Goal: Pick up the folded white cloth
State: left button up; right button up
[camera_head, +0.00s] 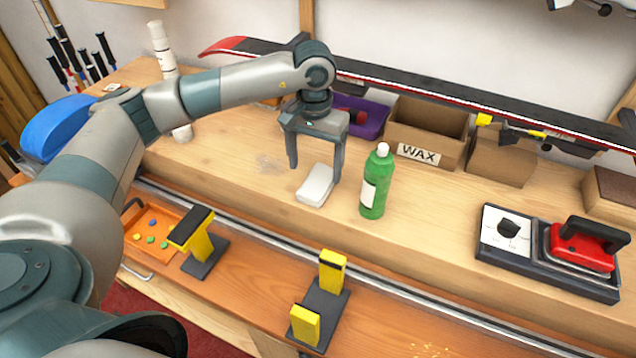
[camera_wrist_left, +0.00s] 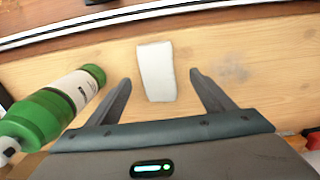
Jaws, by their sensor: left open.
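The folded white cloth (camera_head: 315,185) lies flat on the wooden bench, just left of a green bottle (camera_head: 376,182). My left gripper (camera_head: 315,172) is open and empty, pointing down above and just behind the cloth. In the left wrist view the cloth (camera_wrist_left: 156,71) shows ahead between the two open fingers of my left gripper (camera_wrist_left: 160,85), with no finger touching it. The bottle (camera_wrist_left: 48,115) stands close to the left finger there. My right gripper is not in view.
A cardboard box marked WAX (camera_head: 426,130) and a purple bin (camera_head: 362,117) stand behind. Yellow-and-black vise stands (camera_head: 320,300) sit along the front. A red waxing iron (camera_head: 583,246) rests at the right. Bare bench lies left of the cloth.

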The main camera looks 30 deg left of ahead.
aim_at(318, 181)
pick_arm(q)
jog(key=f, duration=0.1)
jog(key=f+p, duration=0.2)
jog(key=shift+w+d+f, duration=0.25)
jog(key=shift+f, duration=0.6)
jog(key=c, duration=1.1)
